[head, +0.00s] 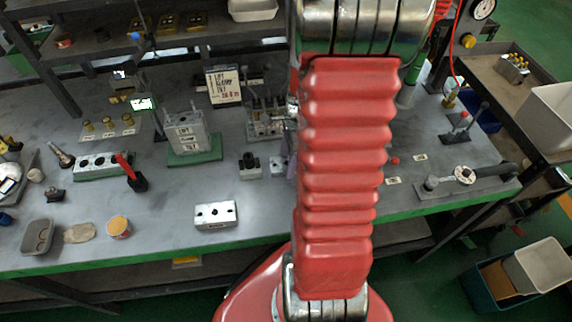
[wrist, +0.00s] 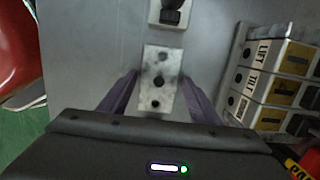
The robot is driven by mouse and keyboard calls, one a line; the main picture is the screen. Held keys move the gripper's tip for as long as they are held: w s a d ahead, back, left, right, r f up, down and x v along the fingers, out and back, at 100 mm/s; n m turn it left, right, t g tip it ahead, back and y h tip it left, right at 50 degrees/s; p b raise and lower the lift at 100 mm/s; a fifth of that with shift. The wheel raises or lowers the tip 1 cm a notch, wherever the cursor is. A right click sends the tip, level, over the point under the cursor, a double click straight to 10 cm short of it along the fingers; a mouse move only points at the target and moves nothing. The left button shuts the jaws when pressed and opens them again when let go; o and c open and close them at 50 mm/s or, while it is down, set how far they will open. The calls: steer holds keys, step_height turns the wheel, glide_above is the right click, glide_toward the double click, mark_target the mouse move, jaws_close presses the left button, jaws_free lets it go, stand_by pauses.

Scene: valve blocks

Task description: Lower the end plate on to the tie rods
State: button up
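In the wrist view a pale metal end plate (wrist: 154,98) with a row of dark holes lies between the two purple fingers of my gripper (wrist: 160,76). A narrow gap shows at the left finger; contact on the right is unclear. The gripper looks open around the plate. In the head view the plate's end (head: 277,166) shows beside the arm, close to the table top; my red arm hides most of the gripper. A labelled valve stack (head: 184,137) stands on a green base at left.
A labelled valve bank (wrist: 280,75) is right of the gripper in the wrist view. A black-topped fitting (head: 249,166) stands close by. A pale three-hole block (head: 216,214) lies near the table's front edge. A sign (head: 223,86) stands behind.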

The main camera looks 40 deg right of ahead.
steer(key=c, duration=1.1)
steer(key=shift+o, duration=0.2)
steer(key=shift+r, duration=0.15)
step_height(320, 180, up, 10)
stand_by(0.5)
